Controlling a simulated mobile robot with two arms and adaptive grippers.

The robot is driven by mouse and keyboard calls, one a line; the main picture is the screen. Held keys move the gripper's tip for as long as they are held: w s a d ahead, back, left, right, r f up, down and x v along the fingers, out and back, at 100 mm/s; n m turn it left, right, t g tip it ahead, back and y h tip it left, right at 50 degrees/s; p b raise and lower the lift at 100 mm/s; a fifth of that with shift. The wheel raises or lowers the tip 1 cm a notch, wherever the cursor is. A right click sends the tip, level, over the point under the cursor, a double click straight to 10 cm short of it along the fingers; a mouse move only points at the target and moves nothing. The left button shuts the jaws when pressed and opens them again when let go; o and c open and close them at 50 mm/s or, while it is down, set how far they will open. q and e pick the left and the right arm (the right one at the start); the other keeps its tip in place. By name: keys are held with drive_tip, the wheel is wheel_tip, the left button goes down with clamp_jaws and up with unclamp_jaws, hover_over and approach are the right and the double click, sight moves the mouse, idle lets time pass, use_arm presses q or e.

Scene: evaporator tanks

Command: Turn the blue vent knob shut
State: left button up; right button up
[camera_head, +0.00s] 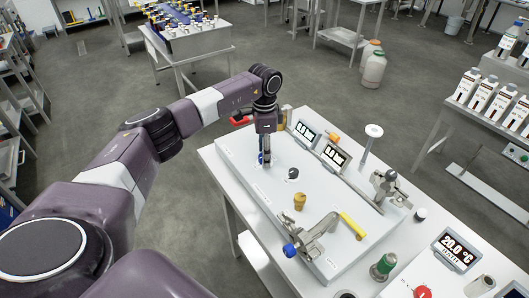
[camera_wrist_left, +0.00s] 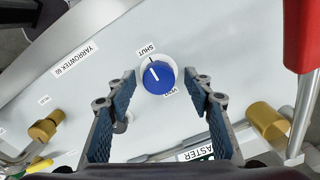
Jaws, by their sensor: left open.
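The blue vent knob (camera_wrist_left: 158,79) shows in the left wrist view, with a white rim and a white pointer line. Its pointer points up and slightly left, towards the side with the SHUT label (camera_wrist_left: 147,50). Another label is partly covered at its lower right edge. My left gripper (camera_wrist_left: 160,82) is open, with one finger on each side of the knob and gaps visible between them. Its height above the knob is hard to judge. In the head view my left gripper (camera_head: 264,158) points down over the white panel (camera_head: 270,192); the knob is not clearly visible there. My right gripper is not in view.
A red handle (camera_head: 241,119) is beside my left wrist. On the panel are a black knob (camera_head: 293,174), a brass fitting (camera_head: 300,201), a yellow-handled lever (camera_head: 353,225) and a blue-tipped metal valve (camera_head: 311,237). Small displays (camera_head: 334,154) stand behind them.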

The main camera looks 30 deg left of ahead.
use_arm(q)
wheel_tip(320, 180, up, 12)
idle(0.5)
drive_tip(key=shift+f, duration=0.1)
idle(0.4)
